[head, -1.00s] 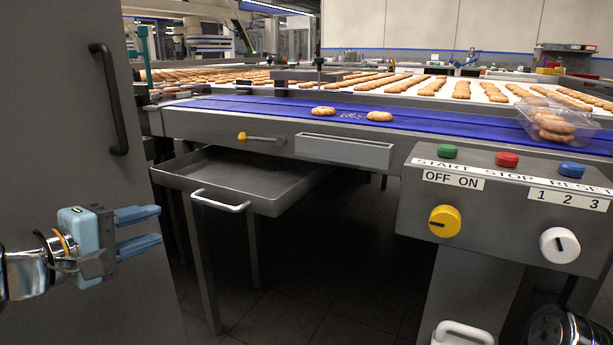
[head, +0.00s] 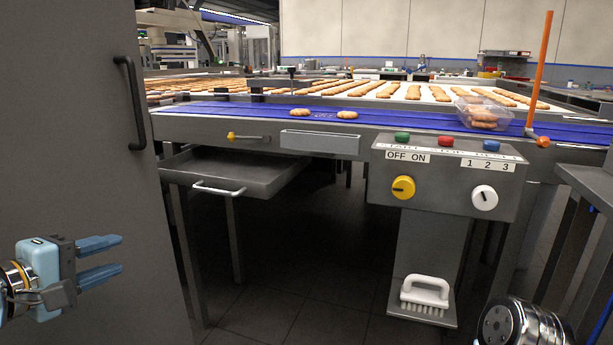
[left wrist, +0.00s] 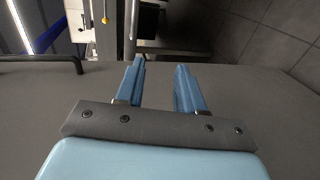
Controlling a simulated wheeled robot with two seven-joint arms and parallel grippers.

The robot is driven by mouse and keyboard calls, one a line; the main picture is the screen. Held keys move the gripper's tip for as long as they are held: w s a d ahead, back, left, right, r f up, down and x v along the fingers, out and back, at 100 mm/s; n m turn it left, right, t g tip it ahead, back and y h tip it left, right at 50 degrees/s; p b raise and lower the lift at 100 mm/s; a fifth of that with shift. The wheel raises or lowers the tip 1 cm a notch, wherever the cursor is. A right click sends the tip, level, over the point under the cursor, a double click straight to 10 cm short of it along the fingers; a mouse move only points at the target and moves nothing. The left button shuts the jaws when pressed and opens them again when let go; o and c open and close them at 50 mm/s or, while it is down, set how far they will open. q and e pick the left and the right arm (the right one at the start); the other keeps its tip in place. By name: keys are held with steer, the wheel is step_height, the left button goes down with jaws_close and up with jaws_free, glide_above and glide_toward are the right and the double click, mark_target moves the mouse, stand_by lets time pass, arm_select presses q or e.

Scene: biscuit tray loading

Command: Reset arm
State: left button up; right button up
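My left gripper (head: 121,254) is at the lower left of the head view, in front of the grey door panel. Its two blue fingers are apart with nothing between them. In the left wrist view the fingers (left wrist: 160,65) also show apart and empty, over the grey panel. My right arm shows only as a dark and silver link (head: 520,325) at the bottom right of the head view; its gripper is not in view.
The grey door (head: 75,150) with a black handle (head: 131,103) stands close on the left. A pulled-out tray (head: 240,178) hangs under the blue conveyor (head: 390,112). A control box (head: 440,182) stands at right, with a white brush (head: 425,292) on a shelf below. An orange lever (head: 541,75) rises beyond.

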arm_select(q)
steer(key=w+d+f+m+g+y+p, duration=0.1)
steer(key=w+d+f+m+g+p, duration=0.15)
steer(key=f, duration=0.75)
steer(key=w+d+f+m+g+p, duration=0.1)
steer(key=d+f+g, duration=0.15)
steer(key=f, duration=0.75)
steer(key=w+d+f+m+g+y+p, duration=0.1)
steer(key=w+f+g+p, duration=0.15)
steer(key=f, duration=0.75)
steer(key=s+d+f+m+g+p, duration=0.2)
steer(key=s+d+f+m, duration=0.2)
steer(key=s+d+f, duration=0.2)
steer(key=s+d+f+m+g+h+p, duration=0.1)
steer(key=s+d+f+m+g+p, duration=0.1)
steer(key=s+d+f, duration=0.4)
steer(key=s+f+m+g, duration=0.1)
steer(key=s+f, duration=0.3)
steer(key=f, duration=0.1)
steer(key=shift+s+d+f+m+g, duration=0.15)
steer(key=shift+d+f+m+g, duration=0.2)
